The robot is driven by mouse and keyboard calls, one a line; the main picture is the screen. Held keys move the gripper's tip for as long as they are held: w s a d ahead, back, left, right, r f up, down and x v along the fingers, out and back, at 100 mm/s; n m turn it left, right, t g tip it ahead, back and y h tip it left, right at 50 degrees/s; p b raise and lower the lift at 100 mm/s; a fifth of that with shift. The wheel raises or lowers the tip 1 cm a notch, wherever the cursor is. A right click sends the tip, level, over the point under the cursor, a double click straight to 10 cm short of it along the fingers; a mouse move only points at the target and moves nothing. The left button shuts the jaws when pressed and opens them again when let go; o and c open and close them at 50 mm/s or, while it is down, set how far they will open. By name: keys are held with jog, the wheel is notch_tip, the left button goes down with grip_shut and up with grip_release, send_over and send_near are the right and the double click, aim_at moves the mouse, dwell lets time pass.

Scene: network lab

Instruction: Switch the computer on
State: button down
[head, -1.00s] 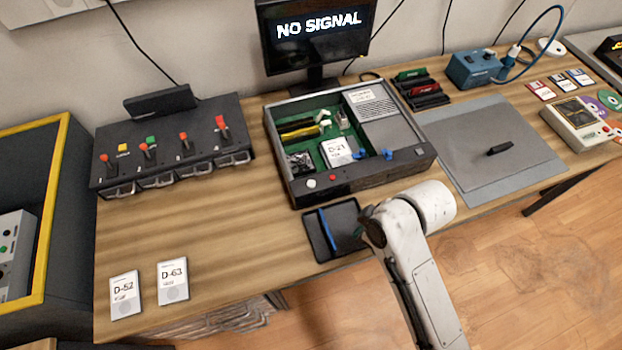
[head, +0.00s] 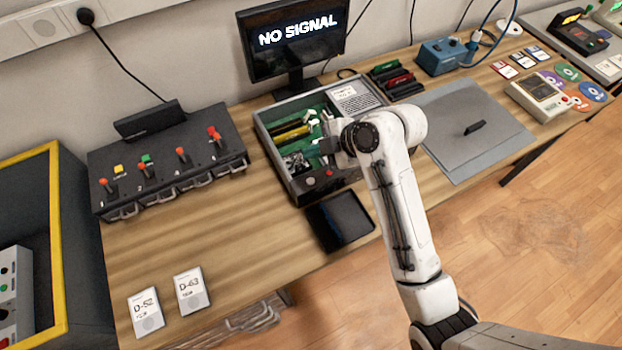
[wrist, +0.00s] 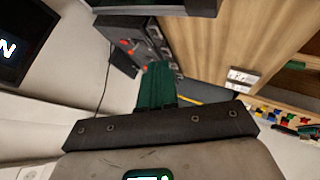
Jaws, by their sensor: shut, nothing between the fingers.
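The computer (head: 299,195) is an open case on the wooden table, with a green board inside. Its front panel has a pale round button (head: 311,181) and a red button (head: 329,173). The monitor (head: 293,45) behind it reads "NO SIGNAL"; part of it shows in the wrist view (wrist: 22,45). My gripper (head: 315,147) is over the open case, above and behind the front buttons, and partly hidden by my arm. Its dark green fingers are together and empty in the wrist view (wrist: 156,80). My arm hides the right part of the case.
A black tray (head: 352,222) lies in front of the case. A lever box (head: 165,165) stands left, with cards D-52 (head: 146,312) and D-63 (head: 192,290) before it. The table's left middle is clear.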

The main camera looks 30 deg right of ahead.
aim_at(314, 182)
jog(key=shift+f, duration=0.1)
notch_tip(314, 182, down, 9)
jog(key=b, duration=0.7)
dwell(2.0)
jog(key=shift+f, duration=0.25)
